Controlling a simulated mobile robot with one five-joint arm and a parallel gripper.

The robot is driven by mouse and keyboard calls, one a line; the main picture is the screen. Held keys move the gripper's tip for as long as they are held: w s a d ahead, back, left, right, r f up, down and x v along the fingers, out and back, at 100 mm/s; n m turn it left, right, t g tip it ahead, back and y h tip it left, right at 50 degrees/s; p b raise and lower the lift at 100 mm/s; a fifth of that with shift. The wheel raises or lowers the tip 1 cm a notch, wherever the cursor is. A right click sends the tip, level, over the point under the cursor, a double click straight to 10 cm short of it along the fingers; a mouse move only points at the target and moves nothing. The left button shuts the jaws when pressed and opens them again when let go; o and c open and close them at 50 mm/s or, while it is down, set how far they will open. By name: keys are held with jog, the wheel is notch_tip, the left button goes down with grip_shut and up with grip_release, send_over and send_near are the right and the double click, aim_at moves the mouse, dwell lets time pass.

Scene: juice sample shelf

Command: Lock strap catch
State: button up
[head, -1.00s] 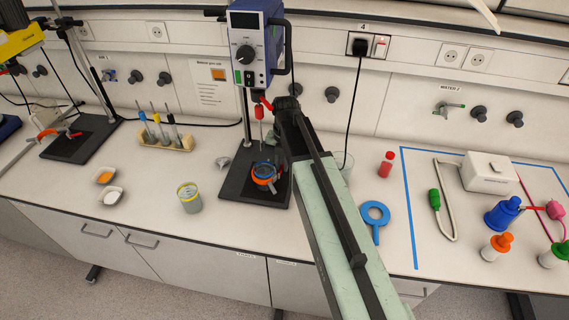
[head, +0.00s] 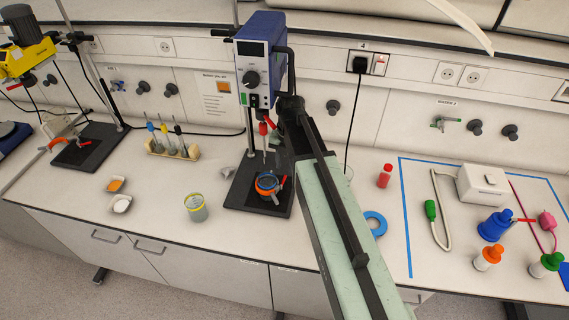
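An orange strap (head: 266,182) runs around a dark vessel on the black base plate (head: 240,197) of the middle stirrer stand. A small red part, perhaps its catch lever, shows at the strap's right side. It is too small to tell whether the catch is open or locked. My gripper (head: 285,112) is at the far end of my dark and pale-green arm, above and slightly right of the vessel, close to the blue-topped stirrer (head: 258,62). It appears apart from the strap. Its fingers are dark and partly hidden, so their opening is unclear.
A beaker with a yellow rim (head: 196,207) stands left of the base plate. A test-tube rack (head: 170,152) and a second stand with an orange clamp (head: 62,143) are farther left. A blue ring (head: 375,223), partly behind my arm, and a red bottle (head: 385,176) are to the right.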

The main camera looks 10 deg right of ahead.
jog(key=shift+d+r, duration=0.1)
jog(key=shift+r, duration=0.65)
